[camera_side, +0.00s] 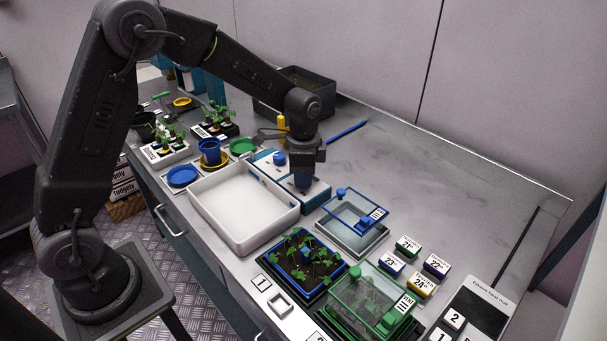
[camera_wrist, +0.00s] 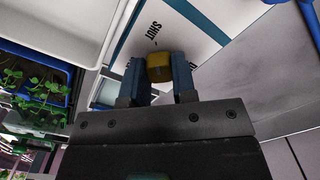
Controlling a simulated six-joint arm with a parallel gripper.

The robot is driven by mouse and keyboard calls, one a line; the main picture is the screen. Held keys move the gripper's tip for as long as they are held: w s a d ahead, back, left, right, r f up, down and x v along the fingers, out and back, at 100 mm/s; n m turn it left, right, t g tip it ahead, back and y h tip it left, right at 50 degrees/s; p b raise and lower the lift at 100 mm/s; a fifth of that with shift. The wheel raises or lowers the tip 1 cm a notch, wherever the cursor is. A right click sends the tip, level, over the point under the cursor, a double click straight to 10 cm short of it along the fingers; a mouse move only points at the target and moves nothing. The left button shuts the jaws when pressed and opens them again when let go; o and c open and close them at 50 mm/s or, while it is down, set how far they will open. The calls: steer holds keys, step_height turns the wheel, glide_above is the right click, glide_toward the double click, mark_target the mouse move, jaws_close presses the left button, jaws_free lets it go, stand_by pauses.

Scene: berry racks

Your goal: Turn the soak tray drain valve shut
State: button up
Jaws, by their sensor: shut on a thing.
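The white soak tray (camera_side: 243,238) sits near the middle of the bench. Right behind it is a white and blue valve block (camera_side: 318,194) with a blue knob (camera_side: 280,158) on top. My gripper (camera_side: 303,188) points down over the right part of this block and hides what is under it. In the wrist view, my gripper (camera_wrist: 157,75) has its two blue fingers closed on the sides of a yellow valve handle (camera_wrist: 158,62). The word SHUT (camera_wrist: 153,36) is printed on the white panel beside the handle. The handle's exact angle is hard to tell.
A clear blue-rimmed box (camera_side: 355,220) stands close on the right. A seedling tray (camera_side: 292,275) and a green-lidded box (camera_side: 370,300) are in front. Blue and green dishes and a blue cup (camera_side: 210,152) stand to the left.

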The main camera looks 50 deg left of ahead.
steer(key=shift+r, duration=0.1)
steer(key=o, duration=0.9)
step_height(320, 180, up, 14)
steer(key=shift+f, duration=0.1)
stand_by(0.4)
